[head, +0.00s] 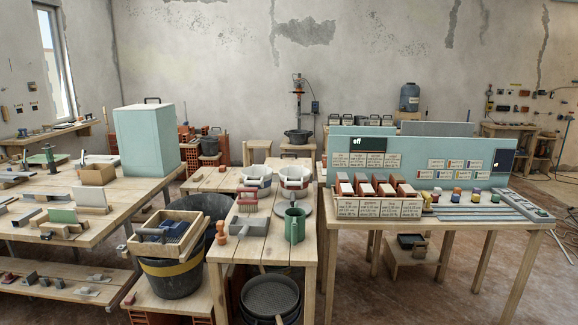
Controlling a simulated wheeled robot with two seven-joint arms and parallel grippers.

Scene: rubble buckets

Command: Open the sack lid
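Nothing in the head view can be clearly told as a sack or a sack lid. A large pale teal box (146,142) with a dark handle (153,100) on its flat top stands on the left wooden table; its inside is hidden. Neither of my grippers is in view.
The left table (115,215) also carries a small cardboard box (98,175) and tools. A black bucket (168,277) with a yellow band stands beside the middle table (266,250), which holds two pails and a green jug (295,224). A right table (447,227) carries labelled blocks and a teal panel.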

